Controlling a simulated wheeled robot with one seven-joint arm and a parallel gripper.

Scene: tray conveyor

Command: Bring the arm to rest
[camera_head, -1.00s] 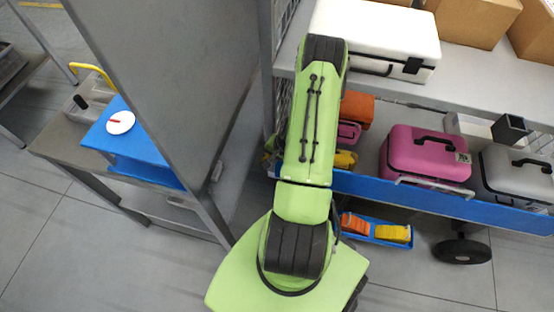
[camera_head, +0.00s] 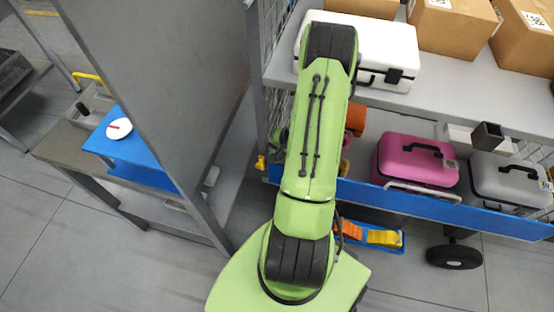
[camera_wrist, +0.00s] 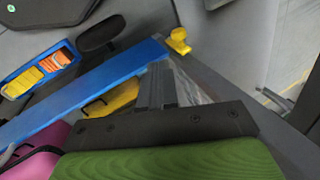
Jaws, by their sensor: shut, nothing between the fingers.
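My green arm reaches up the middle of the head view toward the shelf cart, and its far end is hidden there behind the arm's own links. In the wrist view my gripper (camera_wrist: 158,88) shows as dark fingers close together beyond a dark plate. The fingers are shut and hold nothing. They lie in view beside the cart's blue shelf edge (camera_wrist: 90,88) and a yellow case (camera_wrist: 112,99). I cannot tell whether they touch either one.
The cart's blue rail (camera_head: 440,208) fronts a shelf with a pink case (camera_head: 415,165) and a grey case (camera_head: 508,182). A white case (camera_head: 385,50) stands on the upper shelf. A grey panel (camera_head: 165,75) stands close on the left. Open floor lies at lower right.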

